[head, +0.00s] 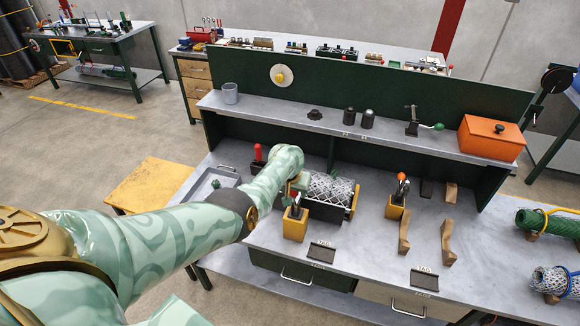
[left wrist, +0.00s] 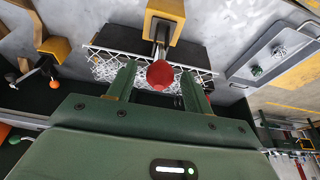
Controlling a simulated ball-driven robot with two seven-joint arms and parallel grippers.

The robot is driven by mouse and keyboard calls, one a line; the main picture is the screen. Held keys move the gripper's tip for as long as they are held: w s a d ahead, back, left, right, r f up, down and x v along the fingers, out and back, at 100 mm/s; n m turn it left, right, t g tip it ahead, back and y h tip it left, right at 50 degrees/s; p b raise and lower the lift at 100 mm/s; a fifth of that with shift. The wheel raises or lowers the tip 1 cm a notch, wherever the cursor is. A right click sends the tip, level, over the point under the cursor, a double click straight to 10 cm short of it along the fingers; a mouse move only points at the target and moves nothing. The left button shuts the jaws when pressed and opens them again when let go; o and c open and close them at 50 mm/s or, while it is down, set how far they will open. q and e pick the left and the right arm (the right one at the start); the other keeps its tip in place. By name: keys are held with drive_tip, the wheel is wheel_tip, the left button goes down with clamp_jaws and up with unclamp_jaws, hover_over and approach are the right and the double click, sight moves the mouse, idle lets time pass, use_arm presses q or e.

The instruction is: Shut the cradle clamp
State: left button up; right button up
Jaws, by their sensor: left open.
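The cradle (head: 325,212) is a dark trough with yellow ends holding a silvery wire-mesh roll (head: 332,187). The clamp at its front has a yellow block (head: 295,225) and a metal lever with a red knob. In the left wrist view the yellow block (left wrist: 166,14) is at the top, and the red knob (left wrist: 160,74) sits between my fingers. My left gripper (head: 298,190) is open over the cradle front; it also shows in the left wrist view (left wrist: 160,72). Gaps seem to remain beside the knob; contact is unclear. My arm hides part of the cradle. My right gripper is not in view.
A similar yellow block with an orange-knobbed lever (head: 402,178) stands to the right, with wooden pieces (head: 447,243) beyond. A grey tray (head: 205,186) is at the left. A shelf (head: 290,120) runs behind. The front bench surface between the dark tags is clear.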

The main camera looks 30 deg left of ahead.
use_arm(q)
drive_tip(key=p+v, duration=0.3)
drive_tip(key=v, duration=0.9)
drive_tip(key=shift+r, duration=0.35)
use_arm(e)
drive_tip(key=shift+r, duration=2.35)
use_arm(q)
drive_tip(key=shift+s, duration=0.1)
